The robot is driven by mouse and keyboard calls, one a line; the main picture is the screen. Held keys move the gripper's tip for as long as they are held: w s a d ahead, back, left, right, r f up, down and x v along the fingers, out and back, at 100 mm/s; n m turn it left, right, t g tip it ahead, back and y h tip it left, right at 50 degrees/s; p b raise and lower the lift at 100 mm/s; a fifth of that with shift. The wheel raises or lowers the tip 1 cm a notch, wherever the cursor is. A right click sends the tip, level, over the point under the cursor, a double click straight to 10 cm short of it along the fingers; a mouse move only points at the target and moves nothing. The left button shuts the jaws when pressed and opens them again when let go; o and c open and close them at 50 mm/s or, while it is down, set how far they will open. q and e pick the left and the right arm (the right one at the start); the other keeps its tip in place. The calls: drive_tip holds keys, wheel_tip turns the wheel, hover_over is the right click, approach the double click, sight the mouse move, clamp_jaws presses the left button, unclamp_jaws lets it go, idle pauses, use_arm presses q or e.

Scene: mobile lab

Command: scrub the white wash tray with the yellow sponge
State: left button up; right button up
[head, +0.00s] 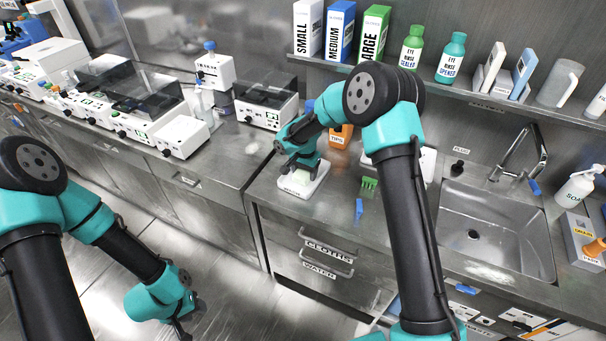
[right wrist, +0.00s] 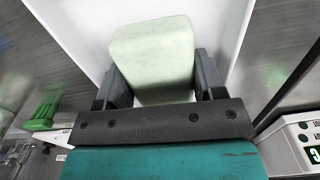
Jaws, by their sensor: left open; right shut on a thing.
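The white wash tray (head: 314,186) lies on the steel counter left of the sink, near the front edge. It fills the background of the right wrist view (right wrist: 218,25). The sponge (right wrist: 153,50) looks pale yellow-green and sits between the two dark fingers of my right gripper (right wrist: 160,82). In the head view my right gripper (head: 298,172) is shut on the sponge and points down over the tray. Whether the sponge touches the tray floor I cannot tell. My left gripper (head: 184,322) is open and empty, low over the floor, away from the counter.
A green tool (head: 369,183) and a blue item (head: 359,208) lie right of the tray. An orange container (head: 341,136) and a white device (head: 266,108) stand behind it. The sink (head: 497,228) is further right. A shelf above holds boxes and bottles.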

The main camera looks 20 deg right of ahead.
drive_tip(key=shift+w+d, duration=0.65)
drive_tip(key=shift+s+a, duration=0.1)
drive_tip(key=shift+s+a+f, duration=0.25)
drive_tip(key=shift+s+a, duration=0.95)
drive_tip(key=shift+s, duration=0.1)
drive_tip(key=shift+w+r, duration=0.1)
drive_tip(key=shift+r, duration=4)
